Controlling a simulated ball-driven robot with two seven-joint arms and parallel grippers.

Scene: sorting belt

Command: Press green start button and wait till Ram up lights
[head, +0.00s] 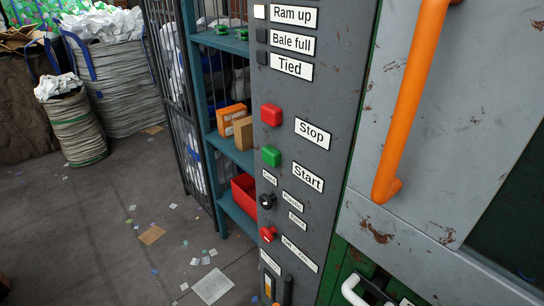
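The green start button (271,155) is on the grey control panel (335,105), left of the "Start" label (308,178). A red stop button (271,114) sits above it, beside the "Stop" label (312,134). Near the top, the square lamp (260,12) beside the "Ram up" label (294,16) looks bright white. The lamps beside "Bale full" (262,35) and "Tied" (262,58) are dark. Neither of my grippers is in view, and nothing covers the green button.
Below the start button are a black selector knob (266,201) and a red knob (268,234). An orange bar handle (408,100) stands out from the grey door at right. Shelves (232,150) stand behind the panel. The littered floor (110,220) is at left.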

